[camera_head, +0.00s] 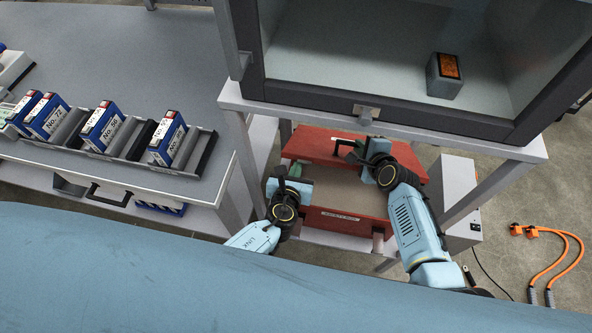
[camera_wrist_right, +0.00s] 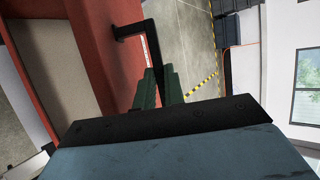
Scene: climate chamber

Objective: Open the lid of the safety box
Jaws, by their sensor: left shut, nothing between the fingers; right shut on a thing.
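The red safety box (camera_head: 345,222) sits on the shelf under the chamber, its label on the front. Its red lid (camera_head: 315,146) is raised at the back, and the beige interior (camera_head: 335,188) shows. My right gripper (camera_head: 357,152) is shut on the lid's black handle (camera_wrist_right: 132,29); in the right wrist view my green fingers (camera_wrist_right: 157,90) close at the handle's end. The right arm hides the right part of the box. My left gripper (camera_head: 294,172) is shut and empty at the left side of the box, hiding part of that side.
The climate chamber (camera_head: 360,60) stands above on a white frame and holds a small grey block with an orange top (camera_head: 445,75). A bench (camera_head: 130,60) with racks of blue boxes is at left. Orange cables (camera_head: 550,260) lie on the floor at right.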

